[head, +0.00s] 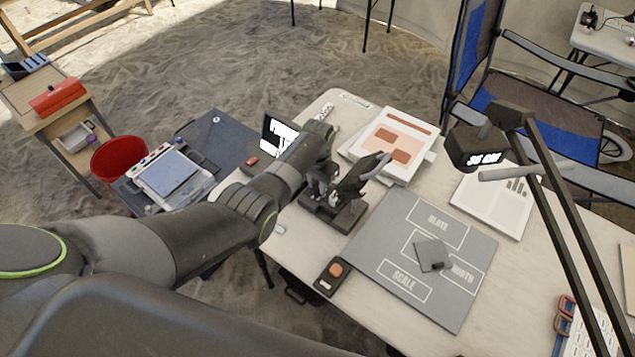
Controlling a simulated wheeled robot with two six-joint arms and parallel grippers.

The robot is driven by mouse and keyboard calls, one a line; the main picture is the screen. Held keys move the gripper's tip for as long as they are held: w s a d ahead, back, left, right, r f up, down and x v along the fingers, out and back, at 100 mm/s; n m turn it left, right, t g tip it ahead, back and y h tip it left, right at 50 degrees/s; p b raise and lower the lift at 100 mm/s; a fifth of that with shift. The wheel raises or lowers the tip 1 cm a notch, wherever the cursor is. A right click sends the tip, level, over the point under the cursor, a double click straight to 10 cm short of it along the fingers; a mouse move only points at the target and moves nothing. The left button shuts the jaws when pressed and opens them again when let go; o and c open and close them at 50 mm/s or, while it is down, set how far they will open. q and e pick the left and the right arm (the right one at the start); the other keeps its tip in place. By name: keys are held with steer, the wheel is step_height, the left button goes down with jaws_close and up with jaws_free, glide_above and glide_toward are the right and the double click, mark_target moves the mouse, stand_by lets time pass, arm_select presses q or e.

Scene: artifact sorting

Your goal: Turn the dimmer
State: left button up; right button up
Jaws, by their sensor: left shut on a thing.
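A small black box with an orange knob or button (336,269) lies at the table's near left edge; it looks like the dimmer, though I cannot confirm this. My left gripper (322,192) points down beyond it, apart from the box. It is shut at a dark device (347,216) with a flat base and a raised, tilted arm. The contact between fingers and device is partly hidden by my wrist. A black desk lamp head (476,148) with lit white characters hangs at the right. My right gripper is not in view.
A grey sorting mat (378,241) with a dark flat piece (433,256) lies right of the device. Papers (395,143) lie behind. The lamp's arm (560,215) crosses the right side. A red bucket (119,161) stands at the left.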

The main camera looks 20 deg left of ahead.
mark_target(317, 187)
arm_select(q)
steer(key=o, duration=1)
steer(key=shift+r, duration=0.1)
steer(key=shift+r, duration=0.6)
step_height(317, 187, up, 16)
